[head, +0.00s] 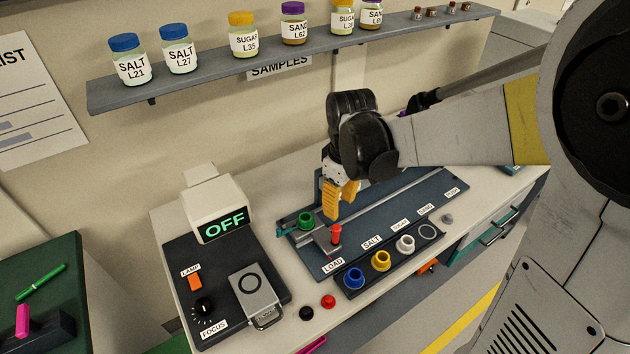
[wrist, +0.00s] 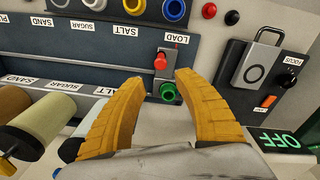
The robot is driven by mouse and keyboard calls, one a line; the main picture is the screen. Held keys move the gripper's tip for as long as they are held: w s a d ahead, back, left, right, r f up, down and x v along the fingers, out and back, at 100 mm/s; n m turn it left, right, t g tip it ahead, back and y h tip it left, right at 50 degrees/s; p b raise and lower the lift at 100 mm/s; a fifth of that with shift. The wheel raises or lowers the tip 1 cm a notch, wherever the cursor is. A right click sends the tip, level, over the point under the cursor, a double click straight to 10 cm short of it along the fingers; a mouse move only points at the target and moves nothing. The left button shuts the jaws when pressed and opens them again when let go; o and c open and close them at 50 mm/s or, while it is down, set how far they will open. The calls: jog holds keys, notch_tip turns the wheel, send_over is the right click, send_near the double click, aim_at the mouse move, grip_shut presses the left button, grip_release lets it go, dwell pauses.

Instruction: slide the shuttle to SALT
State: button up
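The shuttle (head: 322,241) is a grey block with an upright red knob (head: 336,234), at the LOAD label (head: 333,265) on the left end of the dark slide track (head: 400,209). A green ring-shaped cup (head: 306,219) is at the shuttle's far end. The SALT label (head: 371,242) is just right of LOAD. My gripper (head: 338,207) is above the track near the shuttle, fingers pointing down. In the wrist view, my gripper (wrist: 162,83) is open and empty, with the red knob (wrist: 160,61) and green cup (wrist: 168,92) seen beyond and between its orange fingertips.
A rack of blue (head: 354,277), yellow (head: 381,261) and white (head: 405,244) cups stands in front of the track. A box reading OFF (head: 222,224) and a panel with a padlock-shaped block (head: 254,291) are at left. A shelf of jars (head: 210,79) hangs behind.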

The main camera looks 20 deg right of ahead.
aim_at(337, 228)
jog(key=shift+w+f+n+g, duration=0.25)
jog(key=shift+f+n+g, duration=0.05)
jog(key=shift+f, duration=0.45)
notch_tip(337, 228, down, 11)
jog(key=b, duration=0.3)
jog(key=shift+r, duration=0.1)
grip_shut()
